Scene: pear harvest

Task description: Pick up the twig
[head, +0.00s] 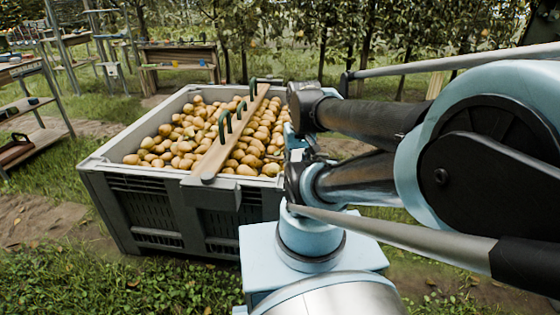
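I cannot make out a twig for certain in the head view. Pears (180,137) fill the large grey bin (148,208), and a twig among them would be too small to tell or hidden. My arm reaches in from the right. Dark jointed parts at its far end, probably my gripper (300,165), show at the bin's right side. They are largely covered by my own arm links. I cannot see fingertips, or whether anything is held.
A wooden plank (215,155) with several dark green hooks lies across the bin from front to back. Shelves (30,105) stand at the left and a wooden bench (180,57) at the back. Fruit trees (385,35) line the rear. Open grass lies in front of the bin.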

